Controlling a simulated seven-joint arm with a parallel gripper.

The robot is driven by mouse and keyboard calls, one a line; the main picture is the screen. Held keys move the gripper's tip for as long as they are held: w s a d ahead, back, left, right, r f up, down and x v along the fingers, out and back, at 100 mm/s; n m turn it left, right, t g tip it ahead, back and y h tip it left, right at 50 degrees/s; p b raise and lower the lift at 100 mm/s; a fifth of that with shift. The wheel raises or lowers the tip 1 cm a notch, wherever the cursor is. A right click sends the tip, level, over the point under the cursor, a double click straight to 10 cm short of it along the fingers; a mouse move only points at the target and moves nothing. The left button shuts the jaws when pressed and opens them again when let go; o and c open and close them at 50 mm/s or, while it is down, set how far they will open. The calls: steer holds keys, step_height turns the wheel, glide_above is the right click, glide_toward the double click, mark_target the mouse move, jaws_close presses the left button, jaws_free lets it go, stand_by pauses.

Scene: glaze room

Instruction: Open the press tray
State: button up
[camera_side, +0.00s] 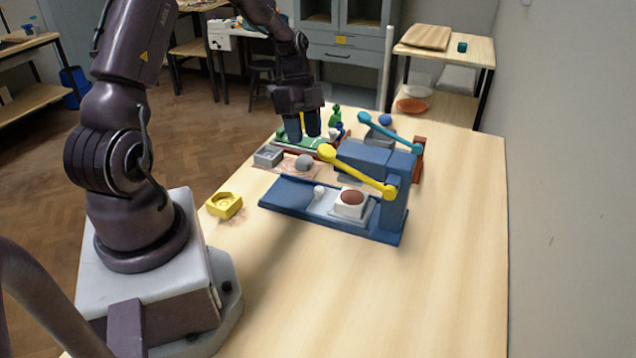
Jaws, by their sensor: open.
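A blue press (394,205) with a yellow lever (355,171) stands on the table. The lever slopes up to the left from its pivot to a round yellow knob. Low on the blue base sits a pale tray (327,208) with a small white knob (319,190) at its left end. A white block with a reddish-brown round top (352,197) sits on the tray's right part. My gripper (303,136) points down with jaws open, above and behind the press, over the green items. Whether its fingertips touch anything there is unclear.
A second press with a teal lever (391,133) stands behind. A grey box (268,157), a grey lump (304,162) and a green figure (335,117) lie near my gripper. A yellow mould (224,205) sits at the left table edge. The table's front and right are clear.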

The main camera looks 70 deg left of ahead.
mark_target(318, 187)
steer(key=d+f+m, duration=0.1)
steer(key=f+m, duration=0.1)
steer(key=f, duration=0.1)
steer(key=d+f+m, duration=0.2)
steer(key=f, duration=0.2)
steer(key=w+d+f+m, duration=0.1)
steer(key=f, duration=0.3)
steer(key=shift+w+d+f+m, duration=0.1)
steer(key=shift+d+m, duration=0.2)
steer(key=shift+m, duration=0.1)
